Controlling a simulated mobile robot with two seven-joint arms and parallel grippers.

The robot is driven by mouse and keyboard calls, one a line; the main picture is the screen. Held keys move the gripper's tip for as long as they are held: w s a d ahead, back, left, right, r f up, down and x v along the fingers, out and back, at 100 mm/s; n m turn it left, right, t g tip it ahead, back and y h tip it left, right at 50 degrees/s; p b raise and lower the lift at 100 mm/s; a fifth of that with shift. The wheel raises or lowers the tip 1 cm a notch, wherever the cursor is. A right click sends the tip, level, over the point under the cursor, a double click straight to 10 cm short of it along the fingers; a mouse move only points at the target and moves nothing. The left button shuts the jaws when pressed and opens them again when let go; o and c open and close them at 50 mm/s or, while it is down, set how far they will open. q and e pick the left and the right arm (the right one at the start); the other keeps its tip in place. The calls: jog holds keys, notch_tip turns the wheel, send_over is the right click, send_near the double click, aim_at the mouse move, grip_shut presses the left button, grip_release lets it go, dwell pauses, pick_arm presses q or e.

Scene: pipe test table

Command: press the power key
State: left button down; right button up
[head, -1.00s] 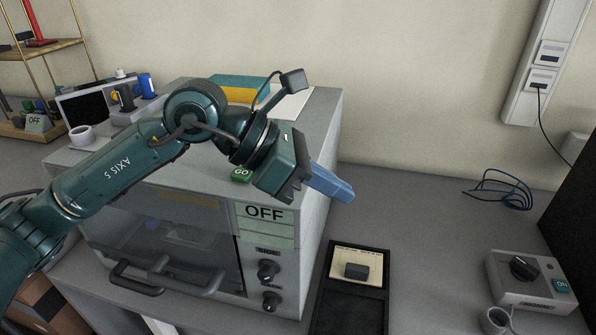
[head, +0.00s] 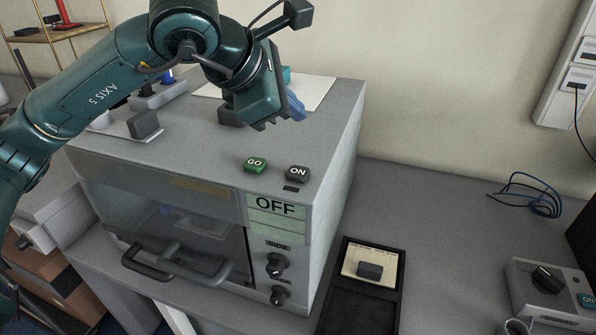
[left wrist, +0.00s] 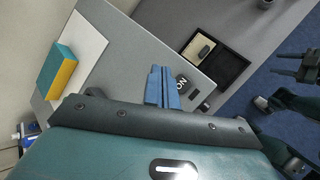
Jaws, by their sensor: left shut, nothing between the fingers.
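The dark ON key (head: 297,173) sits on the top front right of a grey oven-like machine (head: 335,130), beside a green GO key (head: 256,164). The machine's front display (head: 275,207) reads OFF. My left gripper (head: 296,106) is shut and empty, its blue fingers above the machine's top, behind the keys in the head view. In the left wrist view the blue fingers (left wrist: 162,88) point toward the ON key (left wrist: 182,83), which is partly hidden behind them. I cannot tell the exact height between them.
A black tray (head: 357,305) with a small dark block lies right of the machine. A control box (head: 545,290) with a knob and its own teal ON key stands far right. A teal and yellow block (left wrist: 57,70) lies on white paper on the machine's top.

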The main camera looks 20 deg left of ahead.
aim_at(293, 175)
pick_arm(q)
notch_tip(293, 175, down, 7)
jog(key=b, duration=0.4)
jog(key=shift+f, duration=0.2)
jog(key=shift+f+b, duration=0.4)
jog(key=shift+b, duration=0.15)
jog(key=shift+r, duration=0.1)
pick_arm(e)
jog(key=shift+w+a+f+n+t+y, duration=0.2)
jog(key=shift+w+a+y, duration=0.1)
jog(key=shift+a, duration=0.15)
jog(key=shift+w+a+f+n+t+y, duration=0.15)
jog(key=shift+a+y, duration=0.15)
jog(key=shift+a, duration=0.15)
jog(key=shift+s+f, duration=0.1)
jog(key=shift+f, duration=0.05)
jog(key=shift+d, duration=0.1)
pick_arm(q)
jog(key=shift+f+b, duration=0.45)
jog(key=shift+b, duration=0.3)
pick_arm(e)
jog(key=shift+f, duration=0.8)
